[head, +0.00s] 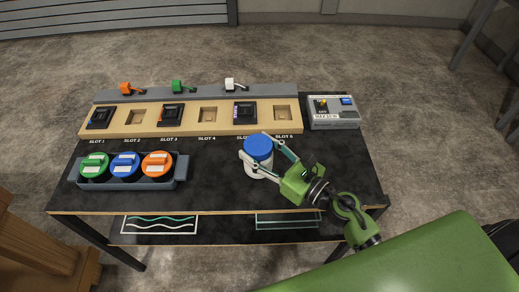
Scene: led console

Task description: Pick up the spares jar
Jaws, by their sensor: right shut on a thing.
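The jar (259,169) is white with a blue lid and stands upright on the black table, right of centre. I take it for the spares jar; no label on it can be read. My right gripper (262,157) reaches in from the lower right. Its fingers are shut around the jar, one on each side. The jar's base is at or very near the table top; I cannot tell if it is lifted. My left gripper is not in view.
A wooden slot board (186,116) runs along the back, with dark modules in some slots. Behind it are orange, green and white levers. A grey rack (154,184) with green, blue and orange lidded jars stands at left. A grey box (333,113) sits at the back right.

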